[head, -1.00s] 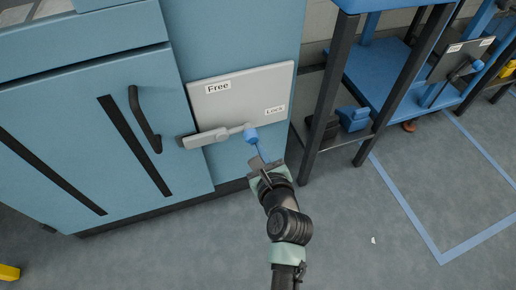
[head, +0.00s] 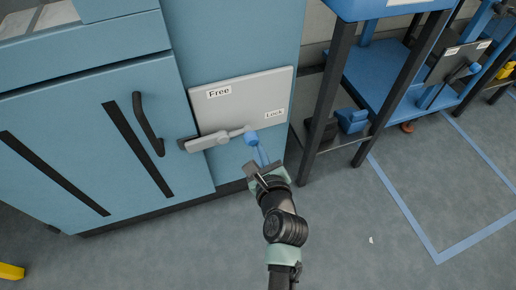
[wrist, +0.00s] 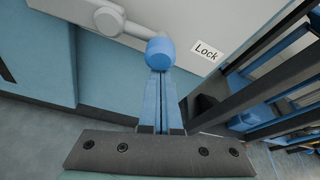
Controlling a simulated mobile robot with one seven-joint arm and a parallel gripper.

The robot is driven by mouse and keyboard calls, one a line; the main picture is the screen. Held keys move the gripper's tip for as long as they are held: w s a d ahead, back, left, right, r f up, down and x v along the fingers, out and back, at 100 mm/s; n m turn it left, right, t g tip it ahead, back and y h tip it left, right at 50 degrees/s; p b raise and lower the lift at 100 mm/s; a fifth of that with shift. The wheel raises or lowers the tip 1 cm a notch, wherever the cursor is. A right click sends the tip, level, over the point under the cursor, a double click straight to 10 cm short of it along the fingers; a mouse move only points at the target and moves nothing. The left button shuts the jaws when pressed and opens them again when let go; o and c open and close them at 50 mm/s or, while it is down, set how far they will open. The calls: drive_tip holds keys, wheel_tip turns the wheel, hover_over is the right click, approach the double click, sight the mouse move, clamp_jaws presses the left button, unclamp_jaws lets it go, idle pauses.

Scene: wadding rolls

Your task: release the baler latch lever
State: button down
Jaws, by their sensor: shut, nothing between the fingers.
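The latch lever is a grey arm (head: 236,133) with a blue knob (head: 250,138), on a grey plate (head: 258,90) on the blue baler. The knob end points right, below the "Lock" label (head: 274,114); the "Free" label (head: 219,92) is at the plate's upper left. The lever's other side meets a dark catch (head: 186,144) at the door edge. My gripper (head: 262,154) is shut and empty, its blue fingers just below the knob. In the wrist view the fingertips (wrist: 160,76) reach the lower edge of the knob (wrist: 160,52); I cannot tell whether they touch.
The baler door (head: 75,130) with its dark handle (head: 148,125) is left of the plate. A blue-topped stand with dark legs (head: 325,100) is close on the right. The grey floor in front is open.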

sight(258, 140)
wheel_tip(258, 140, up, 3)
drive_tip(key=n+h+p, duration=0.1)
drive_tip(key=n+p, duration=0.1)
drive_tip(key=p, duration=0.2)
drive_tip(key=shift+t, duration=0.4)
drive_tip(key=r+n+p, duration=0.1)
drive_tip(key=n, duration=0.1)
drive_tip(key=a+r+n+t+h+p, duration=0.1)
drive_tip(key=n+p, duration=0.1)
drive_tip(key=r+n+t+p, duration=0.1)
drive_tip(key=n, duration=0.1)
drive_tip(key=shift+s+a+r+h+p, duration=0.25)
drive_tip(key=shift+a+r+h+p, duration=0.05)
drive_tip(key=shift+a+r+h, duration=0.1)
drive_tip(key=shift+s+a+r+n+t, duration=0.1)
drive_tip(key=shift+a+r+n+t, duration=0.2)
drive_tip(key=shift+n, duration=0.45)
drive_tip(key=shift+s+a+r+n+t, duration=0.2)
drive_tip(key=shift+a+n, duration=0.2)
drive_tip(key=shift+n, duration=0.3)
drive_tip(key=shift+s+a+r+n+t, duration=0.1)
drive_tip(key=shift+a+r+n+t, duration=0.2)
drive_tip(key=shift+n, duration=0.45)
drive_tip(key=shift+a, duration=0.1)
